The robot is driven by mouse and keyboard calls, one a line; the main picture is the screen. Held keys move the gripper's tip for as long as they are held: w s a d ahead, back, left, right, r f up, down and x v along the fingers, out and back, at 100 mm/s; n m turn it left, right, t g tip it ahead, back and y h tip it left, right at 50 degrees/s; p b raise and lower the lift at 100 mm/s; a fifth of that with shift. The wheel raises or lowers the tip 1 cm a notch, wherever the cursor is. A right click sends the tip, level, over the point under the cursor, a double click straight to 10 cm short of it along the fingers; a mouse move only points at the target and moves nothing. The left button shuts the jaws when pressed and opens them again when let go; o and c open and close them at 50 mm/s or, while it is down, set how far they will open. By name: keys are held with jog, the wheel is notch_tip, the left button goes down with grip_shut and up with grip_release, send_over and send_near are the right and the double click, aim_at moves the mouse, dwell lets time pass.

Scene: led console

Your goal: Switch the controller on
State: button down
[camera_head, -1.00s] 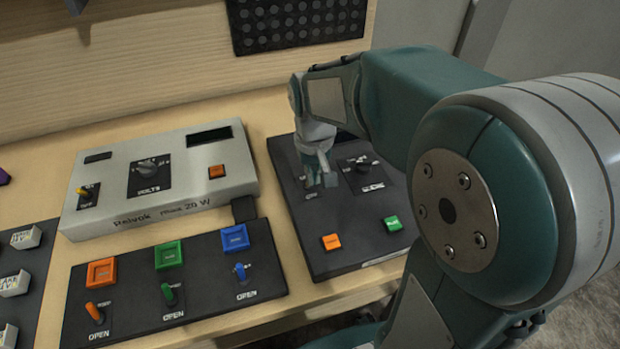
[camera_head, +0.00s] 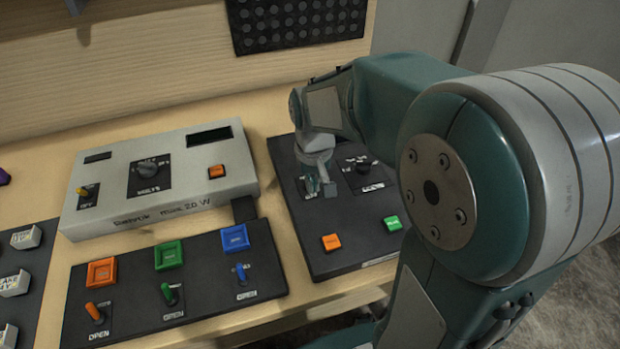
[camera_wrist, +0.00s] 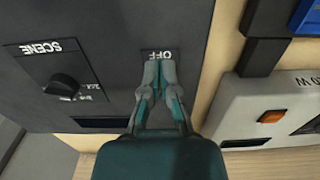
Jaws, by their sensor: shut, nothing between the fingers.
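The controller is a black box (camera_head: 352,222) at the right of the console, with an orange button, a green button and a black SCENE knob (camera_head: 363,165). In the wrist view, turned upside down, the same box (camera_wrist: 110,30) shows the SCENE knob (camera_wrist: 62,86) at left and an OFF label (camera_wrist: 160,55) at the fingertips. My gripper (camera_wrist: 159,72) is shut and empty, with its tips right at that label. In the head view my gripper (camera_head: 322,190) is low over the box's left part, left of the knob. The switch by the label is hidden by the fingers; contact cannot be told.
A grey power supply (camera_head: 225,182) stands left of the controller. In front of it is a black panel (camera_head: 205,260) with orange, green and blue switches and buttons. Another dark panel (camera_head: 25,252) is at far left. A perforated black plate (camera_head: 300,22) is on the back board.

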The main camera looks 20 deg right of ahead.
jog(key=shift+w, duration=1.35)
dwell(0.3)
jog(key=shift+s+r, duration=0.2)
jog(key=shift+r, duration=1.6)
jog(key=shift+s+r, duration=0.2)
jog(key=shift+r, duration=1.55)
jog(key=s+r+t, duration=0.2)
jog(key=s, duration=0.6)
jog(key=s+r+t, duration=0.1)
jog(key=s+t, duration=0.2)
jog(key=s, duration=0.5)
jog(key=shift+r+t, duration=0.3)
jog(key=shift+r, duration=0.1)
